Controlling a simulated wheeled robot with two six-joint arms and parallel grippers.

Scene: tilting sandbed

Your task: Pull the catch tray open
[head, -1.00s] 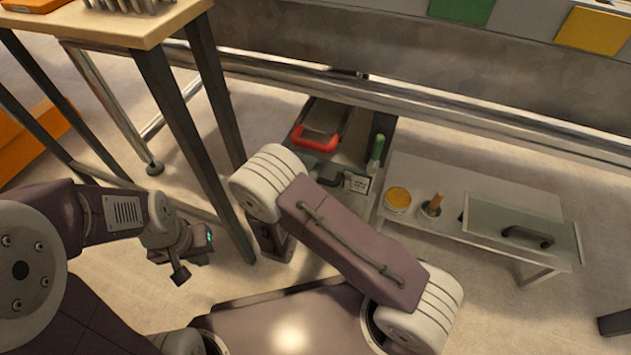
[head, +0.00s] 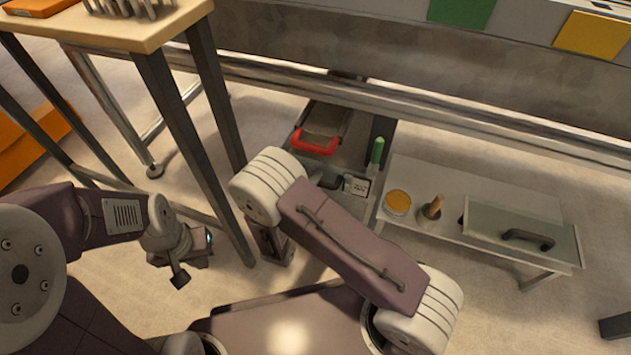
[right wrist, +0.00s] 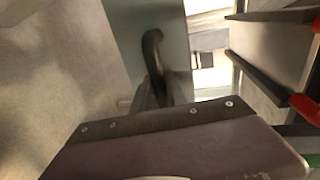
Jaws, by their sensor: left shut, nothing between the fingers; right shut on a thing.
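The catch tray (head: 348,150) appears to be the low grey tray under the sandbed, in the middle of the head view. Its dark handle (head: 327,181) is partly hidden by my right arm. In the right wrist view a curved dark handle (right wrist: 152,55) stands on a grey-green panel (right wrist: 125,50). My right gripper (right wrist: 165,97) is shut on this handle; its fingertips are hard to make out. In the head view its tips are hidden behind my arm. My left gripper (head: 180,278) is shut and empty, low at the left, apart from the tray.
A red-handled pan (head: 314,144) and a green-handled tool (head: 377,151) lie at the tray. A low bench (head: 430,172) to its right holds a yellow-topped jar (head: 397,202) and a panel with a handle (head: 520,232). A table leg (head: 190,150) stands close to the left.

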